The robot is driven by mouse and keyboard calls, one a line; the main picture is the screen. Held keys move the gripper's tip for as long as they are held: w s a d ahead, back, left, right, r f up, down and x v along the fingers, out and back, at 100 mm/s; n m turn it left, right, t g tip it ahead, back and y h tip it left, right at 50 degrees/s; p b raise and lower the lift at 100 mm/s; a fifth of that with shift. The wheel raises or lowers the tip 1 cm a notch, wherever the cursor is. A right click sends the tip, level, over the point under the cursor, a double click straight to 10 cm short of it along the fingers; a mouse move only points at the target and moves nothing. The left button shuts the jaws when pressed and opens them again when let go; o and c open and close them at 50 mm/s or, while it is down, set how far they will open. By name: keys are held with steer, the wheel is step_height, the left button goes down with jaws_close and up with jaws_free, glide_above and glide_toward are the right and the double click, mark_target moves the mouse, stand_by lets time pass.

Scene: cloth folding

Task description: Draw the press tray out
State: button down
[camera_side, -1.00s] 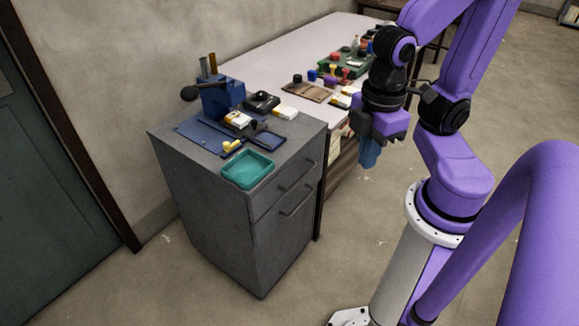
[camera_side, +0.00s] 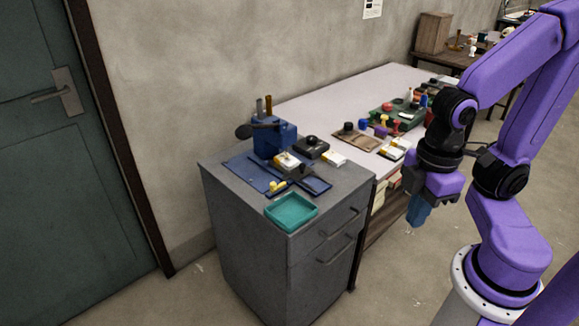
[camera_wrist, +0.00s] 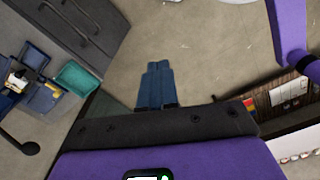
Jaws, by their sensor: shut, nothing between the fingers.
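A blue press (camera_side: 272,138) with dark lever and two upright posts stands on the grey cabinet top. A flat blue base or mat (camera_side: 248,174) lies in front of it, and a small dark-blue tray-like piece (camera_side: 316,186) is on its right. I cannot tell which part is the press tray. A teal open tray (camera_side: 291,212) sits empty at the cabinet's front corner; it also shows in the wrist view (camera_wrist: 78,78). My gripper (camera_side: 418,212) hangs right of the cabinet, clear of everything. Its blue fingers (camera_wrist: 156,75) are together and empty.
The grey cabinet (camera_side: 250,240) has front handles. A yellow piece (camera_side: 278,187) and small boxes lie by the press. A long pale table (camera_side: 350,100) behind holds several stamps and a green tray (camera_side: 396,116). Open floor lies below my gripper.

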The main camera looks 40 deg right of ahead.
steer(key=c, duration=1.4)
jaws_free()
steer(key=shift+o, duration=0.8)
steer(key=shift+w+a+r, duration=0.1)
steer(key=shift+w+a, duration=0.1)
steer(key=shift+w, duration=0.15)
steer(key=w+a+r+m, duration=0.15)
steer(key=w+a, duration=0.25)
steer(key=w, duration=0.9)
steer(key=w+d, duration=0.1)
steer(key=w, duration=1.1)
steer(key=m, duration=0.2)
glide_above(302, 164)
step_height(302, 164, down, 5)
step_height(302, 164, down, 17)
steer(key=shift+s+r, duration=0.1)
steer(key=shift+r, duration=0.05)
jaws_close()
